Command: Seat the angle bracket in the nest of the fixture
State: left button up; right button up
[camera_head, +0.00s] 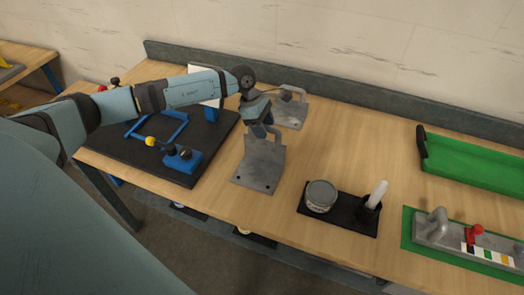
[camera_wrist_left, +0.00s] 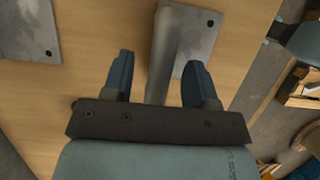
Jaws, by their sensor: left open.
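One grey metal plate (camera_head: 258,168) with two dark holes and an upright part at its back edge lies flat on the bench. The fixture is a black board (camera_head: 215,143) with a blue frame (camera_head: 172,128) and blue clamp block (camera_head: 184,160). My arm partly covers it.
A tin (camera_head: 320,195) and a white-topped holder (camera_head: 375,195) stand on a dark mat at right. Further right are a green tray (camera_head: 475,165) and a grey block with a red knob (camera_head: 474,232) on a green mat. The bench between plate and tin is clear.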

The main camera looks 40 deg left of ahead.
pick_arm(q)
grip_shut()
jog(key=shift+r, duration=0.1)
dwell(1.2)
jog(key=shift+w+r, duration=0.1)
jog(key=shift+w, duration=0.05)
